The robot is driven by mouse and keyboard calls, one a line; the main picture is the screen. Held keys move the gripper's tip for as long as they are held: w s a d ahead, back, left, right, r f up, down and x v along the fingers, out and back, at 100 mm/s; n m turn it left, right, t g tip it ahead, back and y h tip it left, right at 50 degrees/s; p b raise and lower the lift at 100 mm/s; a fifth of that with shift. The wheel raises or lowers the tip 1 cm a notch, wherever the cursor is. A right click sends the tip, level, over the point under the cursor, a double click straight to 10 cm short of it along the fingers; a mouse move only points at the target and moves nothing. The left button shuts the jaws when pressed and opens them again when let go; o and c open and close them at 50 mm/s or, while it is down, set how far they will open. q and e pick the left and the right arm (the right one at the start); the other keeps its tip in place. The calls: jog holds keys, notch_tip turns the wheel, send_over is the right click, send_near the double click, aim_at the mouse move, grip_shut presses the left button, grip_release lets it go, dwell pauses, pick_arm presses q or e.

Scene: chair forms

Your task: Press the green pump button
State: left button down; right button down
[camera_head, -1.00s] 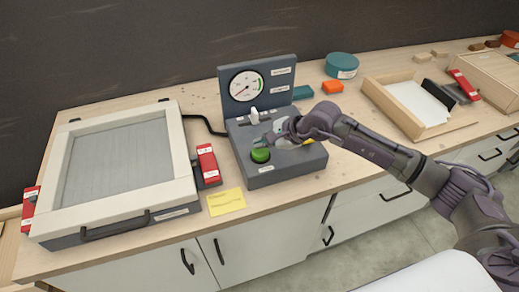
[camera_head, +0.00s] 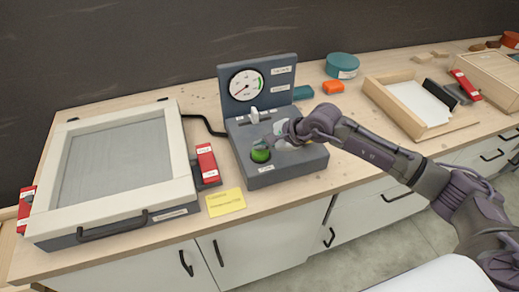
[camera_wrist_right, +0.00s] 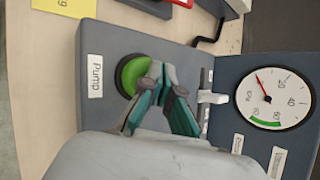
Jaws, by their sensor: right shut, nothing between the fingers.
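The green pump button (camera_head: 261,155) is a round dome at the front left of the dark grey control box (camera_head: 285,172). It also shows in the right wrist view (camera_wrist_right: 133,76), beside a white "Pump" label (camera_wrist_right: 96,76). My right gripper (camera_head: 268,142) is shut and empty. In the right wrist view its teal fingertips (camera_wrist_right: 153,72) overlap the right edge of the button, hiding part of it. I cannot tell whether they touch it. My left gripper is not in view.
A pressure gauge (camera_head: 246,85) and a white switch (camera_head: 254,116) are on the control box. A framed press (camera_head: 180,190) with red clamps (camera_head: 207,160) stands to the left. A yellow note (camera_head: 226,202) lies in front. A wooden tray (camera_head: 445,131) is to the right.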

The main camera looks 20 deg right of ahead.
jog(key=shift+f+b, duration=0.4)
jog(key=shift+f, duration=0.1)
jog(key=shift+r, duration=0.1)
dwell(0.3)
jog(key=shift+r+p, duration=0.4)
jog(key=shift+r, duration=0.55)
notch_tip(320, 180, up, 6)
jog(key=p, duration=0.3)
dwell(0.3)
